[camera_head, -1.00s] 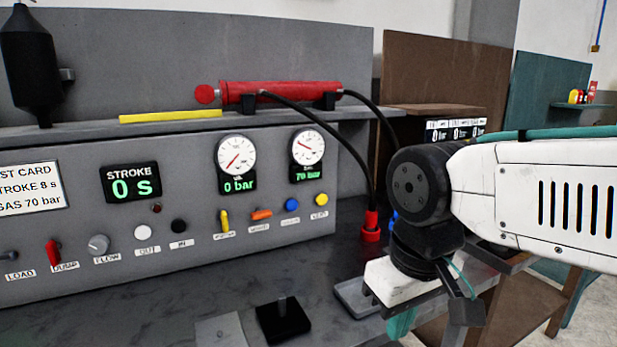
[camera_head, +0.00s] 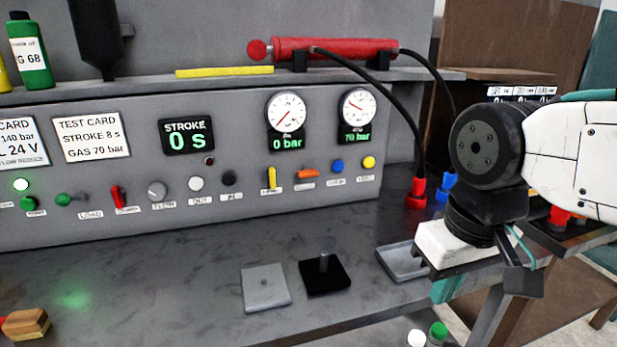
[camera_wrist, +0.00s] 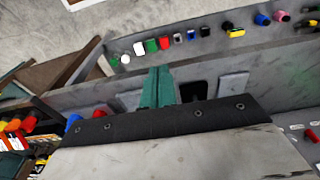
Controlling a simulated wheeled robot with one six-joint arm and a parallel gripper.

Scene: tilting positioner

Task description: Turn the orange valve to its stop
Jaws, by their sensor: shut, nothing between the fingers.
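The orange valve (camera_head: 307,173) is a small lever on the grey panel (camera_head: 238,215), below the gauges. It lies nearly level, to the right of the upright yellow lever (camera_head: 271,178). My gripper (camera_head: 445,290) is at the right, low over the bench's front right part, well apart from the valve. Its teal fingers show in the wrist view (camera_wrist: 158,88), pressed together and empty. I cannot pick out the orange valve in the wrist view.
The gauges read 0 bar (camera_head: 286,112) and 70 bar (camera_head: 357,110). A grey tray (camera_head: 400,262), a black block with a peg (camera_head: 325,276) and a grey plate (camera_head: 264,289) lie on the bench. Black hoses (camera_head: 402,90) hang between panel and arm. The bench before the panel is mostly clear.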

